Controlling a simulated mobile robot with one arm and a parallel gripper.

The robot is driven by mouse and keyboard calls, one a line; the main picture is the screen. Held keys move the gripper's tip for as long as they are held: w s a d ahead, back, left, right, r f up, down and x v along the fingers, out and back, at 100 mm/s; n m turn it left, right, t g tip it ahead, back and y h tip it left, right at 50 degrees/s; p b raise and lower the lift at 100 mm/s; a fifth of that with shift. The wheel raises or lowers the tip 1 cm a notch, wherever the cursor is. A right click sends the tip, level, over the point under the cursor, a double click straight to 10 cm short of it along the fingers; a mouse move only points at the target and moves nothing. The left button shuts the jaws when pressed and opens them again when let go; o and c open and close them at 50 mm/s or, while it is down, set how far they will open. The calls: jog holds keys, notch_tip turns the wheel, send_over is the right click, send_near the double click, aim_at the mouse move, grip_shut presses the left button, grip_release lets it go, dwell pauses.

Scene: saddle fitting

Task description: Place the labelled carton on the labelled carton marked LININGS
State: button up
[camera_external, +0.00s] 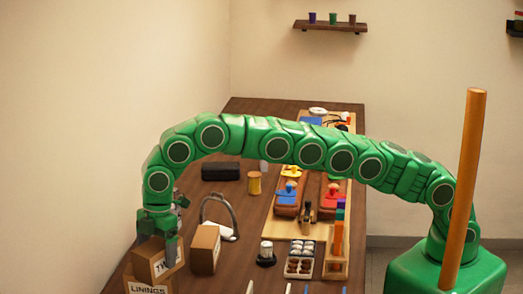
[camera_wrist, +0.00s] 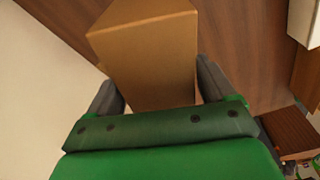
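A brown carton (camera_external: 147,257) with a white label reading "TW…" is under my gripper (camera_external: 171,238) at the lower left. The rest of its word is hidden by a gripper finger. In the wrist view the carton (camera_wrist: 150,50) sits between both fingers, which appear to touch its sides, so my gripper (camera_wrist: 160,92) looks shut on it. The carton marked LININGS (camera_external: 148,290) is directly below, cut off by the picture's bottom edge. The held carton is over its top, slightly turned; I cannot tell whether they touch.
Another brown carton (camera_external: 205,249) stands close on the right. Beyond it are a curved grey hoop (camera_external: 222,205), a yellow can (camera_external: 254,183) and a black case (camera_external: 220,171). A dark jar (camera_external: 266,258) and an egg-like tray (camera_external: 300,266) stand further right on the table.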

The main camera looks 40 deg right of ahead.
jog(key=shift+o, duration=0.8)
jog(key=shift+r, duration=0.1)
jog(key=shift+w+d+r, duration=0.1)
jog(key=shift+d+r, duration=0.1)
jog(key=shift+r, duration=1.5)
jog(key=shift+w+d+r, duration=0.1)
jog(key=shift+d+r, duration=0.1)
jog(key=shift+r, duration=1.5)
jog(key=shift+d+r, duration=0.1)
jog(key=shift+r, duration=0.2)
